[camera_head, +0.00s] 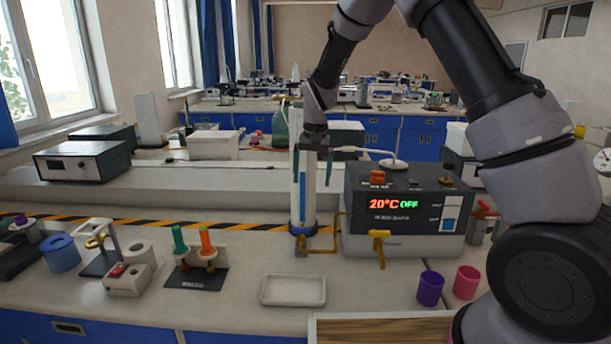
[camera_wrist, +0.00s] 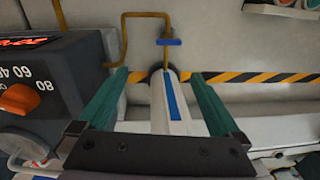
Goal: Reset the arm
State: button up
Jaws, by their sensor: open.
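My arm reaches over the bench from the right. My gripper (camera_head: 314,168) is open and points down above the tall white column with a blue stripe (camera_head: 306,205). In the wrist view, the two green fingers of my gripper (camera_wrist: 160,76) are spread, with the white and blue column (camera_wrist: 172,100) showing between them. I see a gap on each side, and the fingers do not appear to touch it. The column stands upright beside the dark heater unit (camera_head: 405,228), whose display reads 20°C OFF. The unit also shows at the left in the wrist view (camera_wrist: 60,85).
Brass pipes (camera_head: 337,235) join the column and unit. A white tray (camera_head: 293,290), purple cup (camera_head: 430,289) and pink cup (camera_head: 466,283) stand in front. A rack with green and orange items (camera_head: 195,277) is left. Open bench lies between rack and tray.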

jog(key=s+d+r+m+t+y, duration=0.1)
jog(key=s+d+r+t, duration=0.1)
jog(key=s+d+r, duration=0.5)
jog(key=s+d+r+m+t+y, duration=0.1)
jog(key=s+d+r, duration=0.3)
jog(key=d+r, duration=0.7)
jog(key=s+d+r+t, duration=0.2)
jog(key=s+r, duration=0.1)
jog(key=s, duration=0.5)
jog(key=s+d+r+m+t, duration=0.1)
jog(key=s+d+r, duration=0.2)
jog(key=s, duration=0.5)
jog(key=shift+d+r+t+h, duration=0.3)
jog(key=shift+r+t, duration=0.1)
jog(key=shift+r, duration=0.1)
